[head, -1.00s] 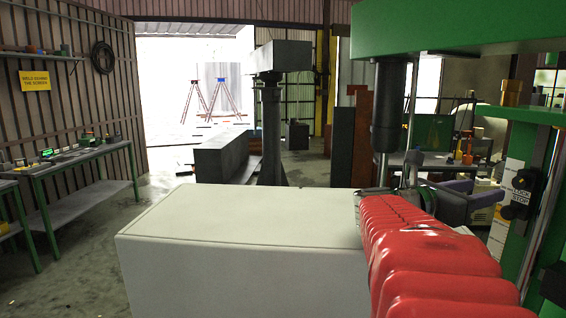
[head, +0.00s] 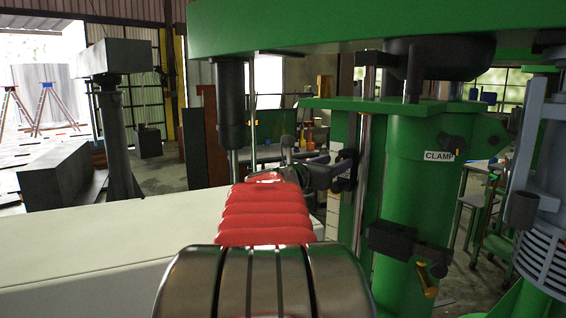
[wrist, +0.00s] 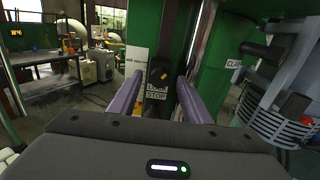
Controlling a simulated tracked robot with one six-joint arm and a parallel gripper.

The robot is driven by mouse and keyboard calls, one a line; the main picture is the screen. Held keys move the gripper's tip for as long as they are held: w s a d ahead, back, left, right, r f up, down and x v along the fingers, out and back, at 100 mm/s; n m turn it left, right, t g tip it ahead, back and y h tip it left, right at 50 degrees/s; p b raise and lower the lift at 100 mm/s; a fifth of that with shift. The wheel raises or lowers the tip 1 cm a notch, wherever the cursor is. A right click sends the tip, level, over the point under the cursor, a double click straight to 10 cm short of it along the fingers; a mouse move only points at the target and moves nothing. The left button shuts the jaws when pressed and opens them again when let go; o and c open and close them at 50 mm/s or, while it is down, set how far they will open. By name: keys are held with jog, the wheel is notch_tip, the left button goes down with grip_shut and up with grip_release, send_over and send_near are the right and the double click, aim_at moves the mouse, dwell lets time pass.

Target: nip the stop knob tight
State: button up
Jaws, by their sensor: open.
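The stop knob is on a black block (wrist: 157,90) labelled LOCK STOP on the green machine, centred in the wrist view. A small yellow mark (wrist: 163,75) shows on the dark part above the label. My gripper (wrist: 161,82) is open, with one purple finger to the left of the block and one to its right. Nothing shows held between them; I cannot tell whether either finger touches the block. In the head view my gripper (head: 335,170) is small and dark beside the machine's slim rod, and my red arm hides part of it.
A green column (head: 412,190) labelled CLAMP stands right of the stop, with a yellow-handled lever (head: 427,280) low on it. A green beam (head: 380,20) crosses overhead. A black cylinder (head: 231,105) hangs from it at left. A grey motor (head: 545,200) stands at right.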

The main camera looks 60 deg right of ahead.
jog(key=shift+s+d, duration=0.2)
jog(key=shift+d, duration=0.5)
jog(key=shift+c, duration=0.2)
jog(key=c, duration=0.9)
jog(key=shift+a, duration=0.2)
jog(key=shift+c, duration=0.5)
jog(key=shift+d, duration=0.15)
